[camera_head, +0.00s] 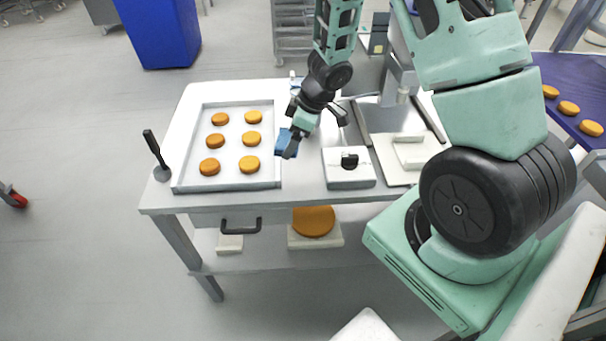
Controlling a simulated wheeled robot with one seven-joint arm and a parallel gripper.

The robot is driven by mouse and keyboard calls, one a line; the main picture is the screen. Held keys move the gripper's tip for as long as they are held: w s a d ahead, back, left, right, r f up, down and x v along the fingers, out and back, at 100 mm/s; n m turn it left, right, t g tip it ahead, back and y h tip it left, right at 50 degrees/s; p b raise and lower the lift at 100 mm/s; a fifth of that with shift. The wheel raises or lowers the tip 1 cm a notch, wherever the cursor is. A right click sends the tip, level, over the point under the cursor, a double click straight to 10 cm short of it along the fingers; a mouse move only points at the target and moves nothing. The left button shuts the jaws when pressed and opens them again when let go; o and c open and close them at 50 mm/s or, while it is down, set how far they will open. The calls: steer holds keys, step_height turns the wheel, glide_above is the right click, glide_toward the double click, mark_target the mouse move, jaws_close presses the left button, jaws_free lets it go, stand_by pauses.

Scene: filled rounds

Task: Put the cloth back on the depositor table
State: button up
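The blue cloth (281,141) shows as a small patch on the white-grey table (238,198), just right of the tray. My gripper (294,146) is low over the table at the cloth, with a dark finger in front of part of it. The gripper and arm hide the rest of the cloth. I cannot tell whether the fingers are closed on it, or whether it lies on the table or is slightly raised.
A tray (188,184) with several orange rounds fills the table's left part. A black-handled scraper (156,150) stands at the left edge. A white box with a black knob (348,174) and a pale board (391,173) lie right. A purple belt (562,84) carries more rounds.

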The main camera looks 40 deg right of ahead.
steer(key=s+d+n, duration=0.2)
steer(key=d, duration=0.1)
steer(key=b, duration=0.5)
glide_toward(302, 172)
steer(key=shift+g+y, duration=0.3)
steer(key=x, duration=0.6)
steer(key=shift+w+d+f, duration=0.1)
steer(key=shift+w+d, duration=0.05)
steer(key=shift+w, duration=0.2)
